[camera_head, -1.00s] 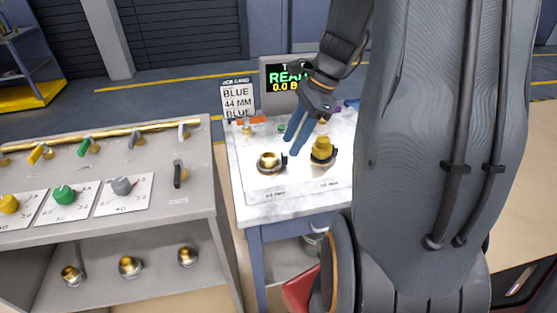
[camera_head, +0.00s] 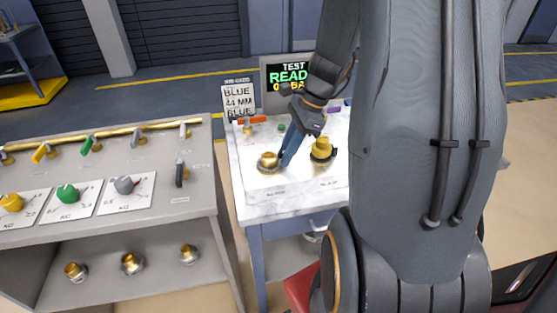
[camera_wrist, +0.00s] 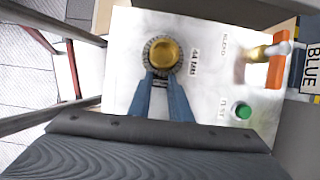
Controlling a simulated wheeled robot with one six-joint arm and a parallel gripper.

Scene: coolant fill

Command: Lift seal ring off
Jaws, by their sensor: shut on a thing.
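The seal ring (camera_wrist: 149,62) is a dark, toothed ring around a round brass fitting (camera_wrist: 164,52) on the white bench top, beside a "44 mm" label. In the head view this brass fitting (camera_head: 267,161) stands at the left of the bench. My gripper (camera_head: 283,163) is at its right side, pointing down, and its blue fingers hide part of the ring. In the wrist view my gripper (camera_wrist: 163,74) is shut at the ring's near edge, on what looks like its tab. The ring still surrounds the fitting; I cannot tell whether it is raised.
A second yellow-brass fitting (camera_head: 322,148) stands just right of my gripper. An orange-handled valve (camera_wrist: 278,65) and a green button (camera_wrist: 242,111) are on the bench top. A job card (camera_head: 238,101) and a test screen (camera_head: 289,78) stand behind. A grey valve console (camera_head: 110,185) is at left.

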